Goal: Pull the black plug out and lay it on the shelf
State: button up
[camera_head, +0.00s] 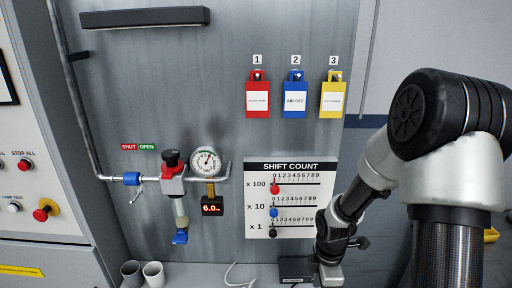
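I cannot make out the black plug for certain. A dark block (297,267) sits at the bottom edge, beside the end of my arm, and I cannot tell whether it is the plug, its socket or part of my gripper. My arm comes down from the right, and its wrist is in front of the lower right of the SHIFT COUNT board. The fingertips do not show clearly, so their opening and any hold are hidden. The grey shelf (208,273) runs along the bottom of the panel. A thin white cable (236,279) lies on it, left of the dark block.
Two cups, one dark (131,273) and one pale (154,274), stand at the shelf's left. A valve (173,178) with pipe and gauge (206,162) juts from the panel above. The SHIFT COUNT board (258,228) hangs behind my wrist. The shelf between cups and cable looks clear.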

jog(key=shift+f, duration=0.25)
jog(key=shift+f, duration=0.15)
notch_tip(320, 180, down, 8)
jog(key=b, duration=0.7)
jog(key=shift+f, duration=0.2)
jog(key=shift+s+f, duration=0.1)
jog(key=shift+f, duration=0.05)
jog(key=shift+w, duration=0.55)
dwell(0.7)
jog(key=c, duration=1.2)
jog(key=shift+r+p, duration=2.65)
jog(key=shift+r, duration=0.4)
